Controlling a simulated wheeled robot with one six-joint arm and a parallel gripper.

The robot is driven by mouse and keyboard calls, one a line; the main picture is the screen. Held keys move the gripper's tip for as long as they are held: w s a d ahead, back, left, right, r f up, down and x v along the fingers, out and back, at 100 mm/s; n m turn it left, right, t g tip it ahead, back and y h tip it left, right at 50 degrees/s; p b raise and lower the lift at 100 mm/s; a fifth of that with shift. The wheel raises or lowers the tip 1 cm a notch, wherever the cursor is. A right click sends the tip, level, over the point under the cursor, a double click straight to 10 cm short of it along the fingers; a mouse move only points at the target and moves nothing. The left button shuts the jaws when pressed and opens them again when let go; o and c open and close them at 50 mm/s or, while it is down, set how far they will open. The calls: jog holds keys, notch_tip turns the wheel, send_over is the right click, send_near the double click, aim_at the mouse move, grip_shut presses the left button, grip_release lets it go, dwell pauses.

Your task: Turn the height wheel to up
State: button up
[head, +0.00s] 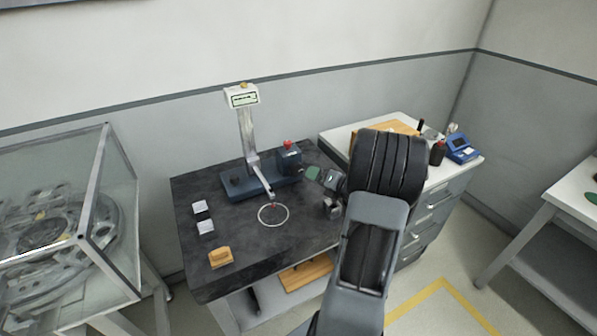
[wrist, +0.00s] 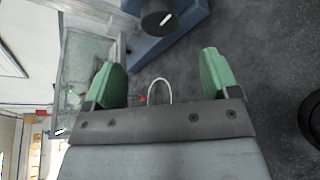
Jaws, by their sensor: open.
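The measuring instrument has a blue base (head: 275,190), a pale column with a lit display (head: 243,98), and an arm reaching forward over the dark worktable. In the wrist view, a dark round wheel (wrist: 160,18) with a short white mark sits on the blue base (wrist: 178,38), at the top of the picture and partly cut off. My gripper (head: 315,174) is right of the instrument in the head view. In the wrist view my gripper (wrist: 160,68) has its green fingers wide apart with nothing between them; the wheel lies ahead, apart from the fingertips.
A white ring (head: 273,215) lies in front of the instrument. Small light blocks (head: 203,216) and a wooden block (head: 221,257) are at the table's left. A red button (head: 288,144) tops a dark housing. A glass case (head: 70,220) stands left; a drawer cabinet (head: 430,205) stands right.

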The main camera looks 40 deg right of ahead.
aim_at(298, 170)
jog(key=x, duration=1)
jog(key=shift+w+a+p, duration=0.15)
jog(key=shift+w+p, duration=0.15)
jog(key=shift+p, duration=0.05)
jog(key=c, duration=0.9)
